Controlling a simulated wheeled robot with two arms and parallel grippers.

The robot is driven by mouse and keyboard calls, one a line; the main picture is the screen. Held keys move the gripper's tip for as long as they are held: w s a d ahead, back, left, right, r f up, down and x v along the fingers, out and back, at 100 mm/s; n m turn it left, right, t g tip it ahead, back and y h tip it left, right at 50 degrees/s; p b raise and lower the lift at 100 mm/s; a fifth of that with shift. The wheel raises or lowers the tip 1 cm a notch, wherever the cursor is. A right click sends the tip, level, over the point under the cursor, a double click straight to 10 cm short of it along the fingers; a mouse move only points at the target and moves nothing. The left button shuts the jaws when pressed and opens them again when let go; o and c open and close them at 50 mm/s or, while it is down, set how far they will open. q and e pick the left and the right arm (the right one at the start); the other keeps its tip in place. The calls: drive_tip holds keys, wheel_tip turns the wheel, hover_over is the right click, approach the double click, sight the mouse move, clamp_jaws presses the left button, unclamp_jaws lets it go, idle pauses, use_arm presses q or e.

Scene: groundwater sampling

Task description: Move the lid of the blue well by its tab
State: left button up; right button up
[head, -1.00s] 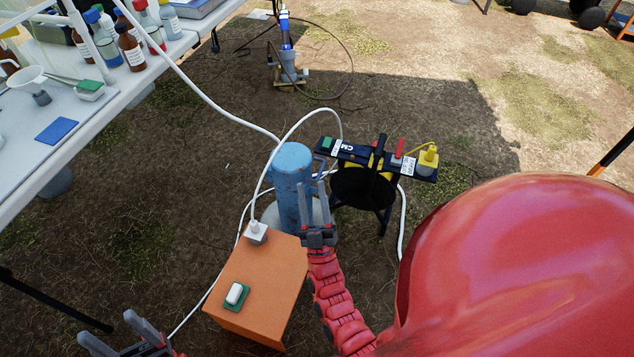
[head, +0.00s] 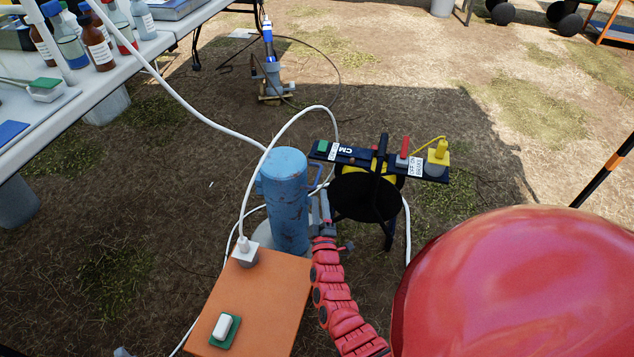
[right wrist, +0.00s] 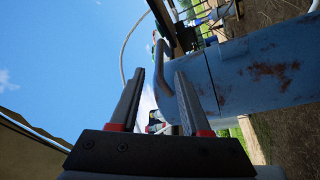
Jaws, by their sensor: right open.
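The blue well (head: 288,215) is an upright, rust-stained blue cylinder in the middle of the head view. Its round lid (head: 281,162) sits on top; a seam below the lid (right wrist: 187,78) shows in the right wrist view. A bent bar, apparently the tab (right wrist: 159,62), sticks out from the lid side. My right gripper (head: 324,207) is at the well's right side, partly hidden. In the right wrist view the gripper (right wrist: 160,72) is open, with the bar appearing between its fingertips; I cannot tell whether they touch. Only a tip of my left gripper (head: 122,352) shows.
An orange box (head: 255,300) with a white socket and green switch stands in front of the well. A black cable reel (head: 370,195) with a control panel (head: 375,160) stands close right. White cables loop around the well. A white table (head: 90,85) with bottles is at left.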

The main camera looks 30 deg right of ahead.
sight(317, 177)
drive_tip(key=b+x, duration=0.2)
drive_tip(key=x, duration=0.4)
drive_tip(key=shift+w+d, duration=0.15)
drive_tip(key=shift+w, duration=0.25)
drive_tip(key=shift+w+d+r+b, duration=0.25)
drive_tip(key=shift+w+d+b, duration=0.1)
drive_tip(key=shift+w, duration=0.2)
clamp_jaws()
idle(0.5)
